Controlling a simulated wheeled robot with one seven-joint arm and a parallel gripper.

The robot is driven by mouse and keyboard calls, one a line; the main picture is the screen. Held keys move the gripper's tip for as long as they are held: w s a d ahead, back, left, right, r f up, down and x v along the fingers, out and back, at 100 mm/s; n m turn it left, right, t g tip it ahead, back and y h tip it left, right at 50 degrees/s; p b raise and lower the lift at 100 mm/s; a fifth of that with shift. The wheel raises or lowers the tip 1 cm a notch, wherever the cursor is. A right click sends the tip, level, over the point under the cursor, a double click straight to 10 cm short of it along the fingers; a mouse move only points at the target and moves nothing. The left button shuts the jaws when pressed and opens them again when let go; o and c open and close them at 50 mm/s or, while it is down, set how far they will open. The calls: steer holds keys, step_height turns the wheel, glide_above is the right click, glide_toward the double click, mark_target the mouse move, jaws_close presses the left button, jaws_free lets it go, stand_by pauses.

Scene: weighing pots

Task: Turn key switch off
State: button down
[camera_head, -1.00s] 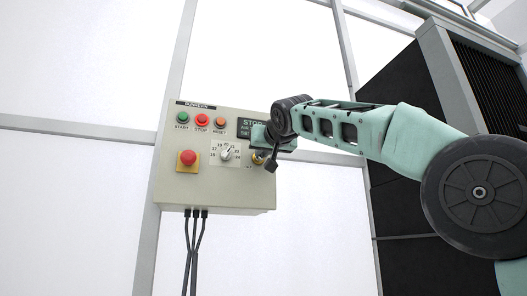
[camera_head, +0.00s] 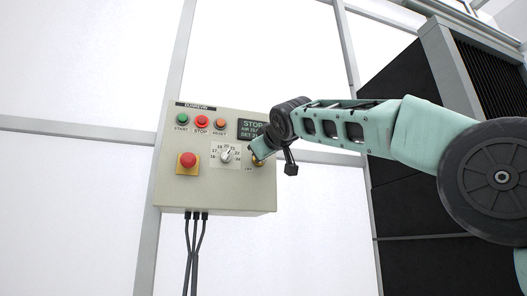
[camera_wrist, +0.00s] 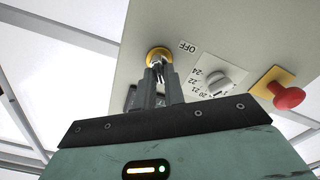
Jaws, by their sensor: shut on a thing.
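The key switch (camera_wrist: 159,54) has a round yellow collar and sits at the right of the beige control box (camera_head: 215,195). In the head view its yellow collar (camera_head: 257,162) is partly hidden by my gripper (camera_head: 259,153). In the wrist view my gripper (camera_wrist: 158,68) is shut on the key, with its fingertips at the collar. An OFF label (camera_wrist: 187,47) shows beside the switch. The key's exact angle cannot be told, as the fingers cover most of it.
A numbered dial (camera_head: 226,155) is left of the key switch. A red emergency button (camera_head: 187,160) stands out farther left. Black cables (camera_head: 195,240) hang below. A dark cabinet (camera_head: 400,110) is right.

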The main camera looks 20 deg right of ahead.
steer(key=shift+a+f+n+p, duration=0.1)
steer(key=shift+n+p, duration=0.7)
steer(key=shift+n, duration=1.95)
steer(key=shift+a+f+n+p, duration=0.1)
steer(key=shift+n+p, duration=0.65)
steer(key=shift+n, duration=2)
steer(key=c, duration=1.5)
jaws_free()
steer(key=s+b, duration=0.7)
steer(key=s, duration=1)
steer(key=shift+s+b, duration=0.25)
steer(key=shift+b, duration=0.05)
